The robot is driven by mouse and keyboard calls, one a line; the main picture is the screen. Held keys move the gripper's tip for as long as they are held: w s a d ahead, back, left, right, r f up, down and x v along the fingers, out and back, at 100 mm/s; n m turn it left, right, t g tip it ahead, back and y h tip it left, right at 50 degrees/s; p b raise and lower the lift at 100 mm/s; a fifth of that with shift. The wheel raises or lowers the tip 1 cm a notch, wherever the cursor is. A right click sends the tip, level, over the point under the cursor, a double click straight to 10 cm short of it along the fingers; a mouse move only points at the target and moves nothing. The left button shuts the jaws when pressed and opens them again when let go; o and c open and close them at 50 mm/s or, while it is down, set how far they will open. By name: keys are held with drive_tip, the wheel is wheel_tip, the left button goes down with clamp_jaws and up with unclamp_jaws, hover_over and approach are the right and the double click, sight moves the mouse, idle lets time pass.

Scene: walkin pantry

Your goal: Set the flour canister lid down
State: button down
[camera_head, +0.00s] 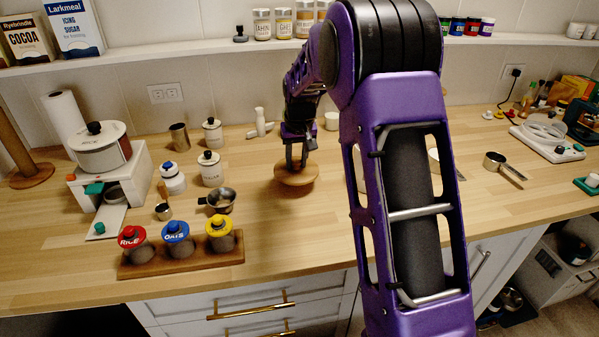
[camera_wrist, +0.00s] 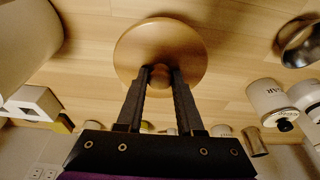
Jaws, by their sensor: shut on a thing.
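The flour canister lid (camera_head: 297,177) is a round wooden disc with a small knob. In the wrist view the lid (camera_wrist: 160,38) lies just beyond my fingertips. My gripper (camera_head: 296,164) is shut on the lid's knob, and the two fingers (camera_wrist: 160,74) stand on either side of it. The lid looks level and is at or very close to the wooden counter; I cannot tell for sure whether it touches. A large pale canister (camera_wrist: 22,40) shows at the left of the wrist view; its label is not visible.
A sugar canister (camera_head: 211,169), a small pan (camera_head: 220,201) and a wooden rack (camera_head: 180,259) with red, blue and yellow lidded jars stand left of the lid. The counter in front of the lid is clear. My arm hides part of the counter to the right.

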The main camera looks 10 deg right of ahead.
sight(297, 163)
drive_tip(key=x, duration=0.2)
drive_tip(key=s+x, duration=0.1)
drive_tip(key=x, duration=0.1)
drive_tip(key=shift+f, duration=0.1)
drive_tip(key=shift+f, duration=0.2)
drive_tip(key=c, duration=0.5)
unclamp_jaws()
drive_tip(key=shift+c, duration=0.2)
drive_tip(key=shift+r, duration=0.55)
drive_tip(key=v, duration=1.1)
drive_tip(key=shift+r, duration=0.15)
